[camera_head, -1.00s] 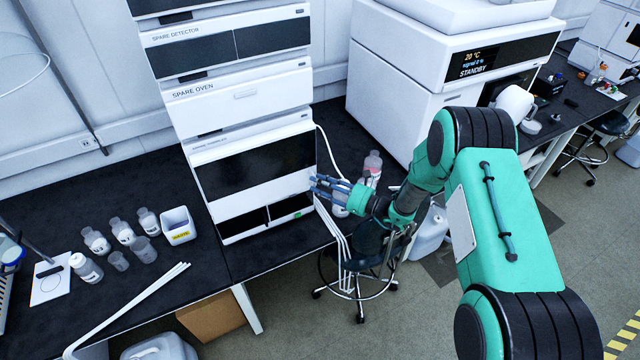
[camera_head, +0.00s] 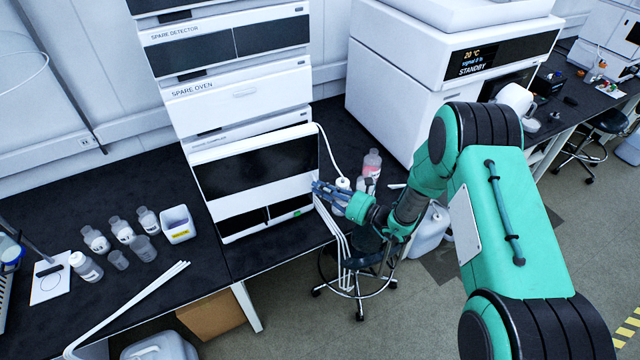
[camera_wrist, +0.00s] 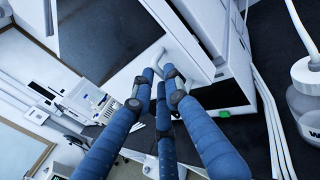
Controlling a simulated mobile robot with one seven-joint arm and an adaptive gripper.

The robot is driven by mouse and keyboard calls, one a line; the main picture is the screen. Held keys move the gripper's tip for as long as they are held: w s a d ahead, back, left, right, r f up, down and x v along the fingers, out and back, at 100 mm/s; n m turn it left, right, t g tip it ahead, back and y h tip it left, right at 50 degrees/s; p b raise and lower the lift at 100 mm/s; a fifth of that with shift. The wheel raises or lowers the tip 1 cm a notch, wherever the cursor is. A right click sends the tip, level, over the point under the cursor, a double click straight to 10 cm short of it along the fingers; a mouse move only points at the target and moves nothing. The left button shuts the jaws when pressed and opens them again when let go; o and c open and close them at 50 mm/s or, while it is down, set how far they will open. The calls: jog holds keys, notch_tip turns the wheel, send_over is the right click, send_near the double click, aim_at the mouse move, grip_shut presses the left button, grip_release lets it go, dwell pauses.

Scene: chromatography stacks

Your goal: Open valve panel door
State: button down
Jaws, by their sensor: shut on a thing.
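The valve panel door (camera_head: 225,209) is the white front with a dark window on the lowest module of the instrument stack. Its window and a pale bar handle (camera_wrist: 151,62) also show in the wrist view. My gripper (camera_head: 316,187) is at the right side of this door. In the wrist view, my blue fingers (camera_wrist: 158,80) are shut on the handle. The door stands slightly out from the module body at its right side. The fingers partly hide the handle's contact points.
Bottles (camera_head: 372,163) and white tubes stand close to the right of the stack. Small bottles and a white bin (camera_head: 178,224) are on the black bench to the left. A stool (camera_head: 357,280) is below the arm. The bench in front of the stack is clear.

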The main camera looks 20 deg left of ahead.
jog(key=s+d, duration=0.4)
jog(key=s, duration=1.1)
jog(key=s+a+m+t+p, duration=0.1)
jog(key=s+a+p, duration=0.1)
jog(key=s, duration=0.8)
jog(key=s+a+m+t+h+p, duration=0.1)
jog(key=s+a+t+p, duration=0.1)
jog(key=s, duration=0.8)
jog(key=shift+s+a+r, duration=0.3)
jog(key=shift+s+a, duration=0.05)
jog(key=shift+a, duration=0.5)
jog(key=c, duration=1.7)
grip_release()
jog(key=shift+f, duration=0.15)
jog(key=shift+d, duration=0.15)
jog(key=shift+s+f, duration=0.1)
jog(key=shift+f, duration=0.05)
jog(key=shift+v, duration=3.75)
